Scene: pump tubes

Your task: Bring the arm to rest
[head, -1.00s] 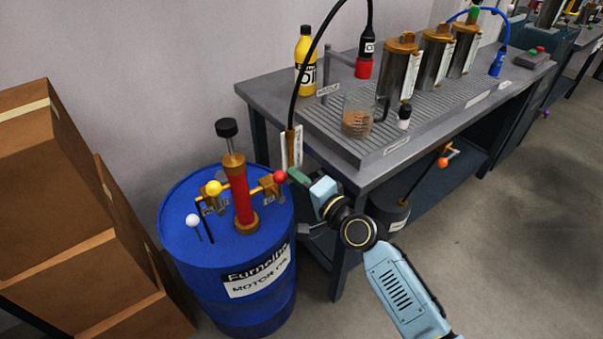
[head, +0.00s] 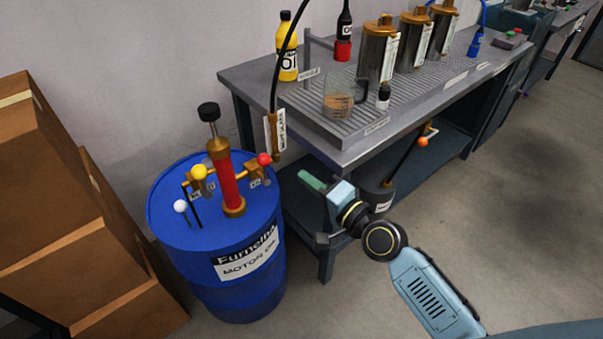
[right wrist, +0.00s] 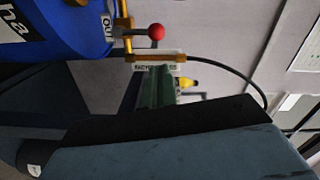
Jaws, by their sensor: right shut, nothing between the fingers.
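My right gripper (head: 312,181) is shut and empty. It hangs in the air in front of the bench's left end, to the right of the blue drum, apart from both. Its green fingers also show in the right wrist view (right wrist: 157,88). My right arm comes in from the lower right. The blue drum (head: 185,285) carries a red pump (head: 228,183) with a black knob and brass side valves. The valves end in a yellow ball (head: 199,172) and a red ball (head: 264,159). My left gripper is not in view.
A grey workbench (head: 360,150) holds metal cylinders, a yellow bottle (head: 288,45) and a glass beaker (head: 338,100). A black hose with a labelled brass end (head: 275,135) hangs at its left edge. Cardboard boxes (head: 60,210) stand left. Open floor lies at right.

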